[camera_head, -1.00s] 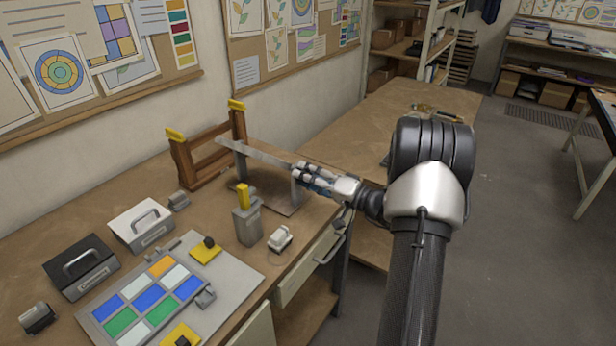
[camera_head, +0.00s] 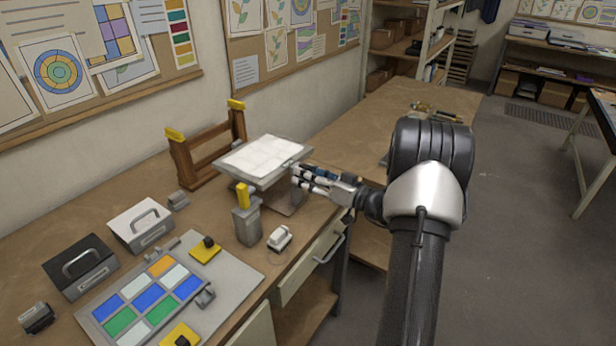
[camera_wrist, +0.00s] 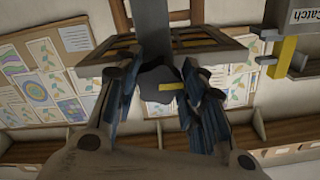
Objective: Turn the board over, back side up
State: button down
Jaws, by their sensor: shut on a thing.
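In the wrist view my gripper (camera_wrist: 160,95) is closed around a dark rounded knob (camera_wrist: 153,78) with a yellow mark. The board's frame (camera_wrist: 215,50) shows nearly edge-on on both sides behind the knob. The fingers hide part of the knob. The board's other face is hidden from the head camera.
A wooden rack (camera_head: 205,148) with yellow caps stands just behind the board. A grey post with a yellow top (camera_head: 246,218) stands close in front. A coloured-glass panel (camera_head: 150,300) and two handled boxes (camera_head: 140,225) lie left. The second table (camera_head: 365,115) is mostly clear.

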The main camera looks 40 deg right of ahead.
jog(key=shift+f, duration=0.1)
dwell(0.4)
jog(key=c, duration=1)
grip_release()
jog(key=shift+o, duration=0.2)
jog(key=v, duration=1.2)
